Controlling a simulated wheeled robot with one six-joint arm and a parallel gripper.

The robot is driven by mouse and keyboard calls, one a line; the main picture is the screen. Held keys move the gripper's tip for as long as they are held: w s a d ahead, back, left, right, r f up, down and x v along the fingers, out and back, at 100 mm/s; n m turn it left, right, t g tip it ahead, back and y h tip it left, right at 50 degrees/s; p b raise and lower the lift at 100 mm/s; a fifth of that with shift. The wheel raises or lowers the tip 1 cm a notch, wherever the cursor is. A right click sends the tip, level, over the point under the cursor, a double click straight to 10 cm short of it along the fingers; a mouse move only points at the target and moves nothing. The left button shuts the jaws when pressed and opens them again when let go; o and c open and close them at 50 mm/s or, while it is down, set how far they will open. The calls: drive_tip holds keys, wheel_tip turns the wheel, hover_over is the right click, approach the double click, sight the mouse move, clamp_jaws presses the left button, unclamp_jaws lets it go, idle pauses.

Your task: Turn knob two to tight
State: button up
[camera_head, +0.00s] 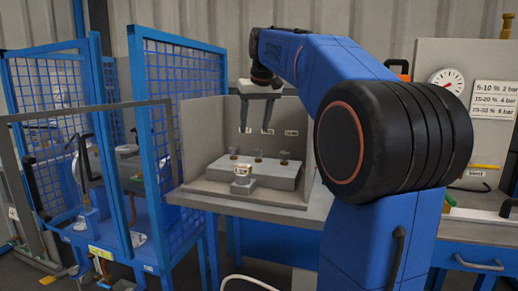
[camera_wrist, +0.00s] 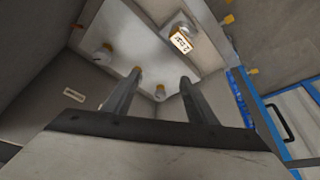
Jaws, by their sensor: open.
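A grey block (camera_head: 255,174) in the head view carries a row of three small knobs: left (camera_head: 233,152), middle (camera_head: 258,155) and right (camera_head: 284,156). I cannot read which is knob two, or whether any is tight. A larger fitting with a label (camera_head: 242,171) sits at the block's front; it also shows in the wrist view (camera_wrist: 181,40). My gripper (camera_head: 256,131) points down above the block, open and empty, apart from the knobs.
A grey back panel (camera_head: 212,125) and side wall stand close around the block. Small labels (camera_head: 291,132) are on the panel, too small to read. Blue mesh fencing (camera_head: 185,105) stands at the left. A gauge (camera_head: 447,82) and chart (camera_head: 494,99) are at the right.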

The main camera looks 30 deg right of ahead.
drive_tip(key=w+d+r, duration=0.3)
drive_tip(key=w+d, duration=0.2)
drive_tip(key=d, duration=0.2)
approach(259, 150)
drive_tip(key=shift+m, duration=0.3)
drive_tip(key=x, duration=0.8)
drive_tip(key=shift+a+f, duration=0.1)
drive_tip(key=shift+f, duration=0.1)
drive_tip(key=c, duration=1.1)
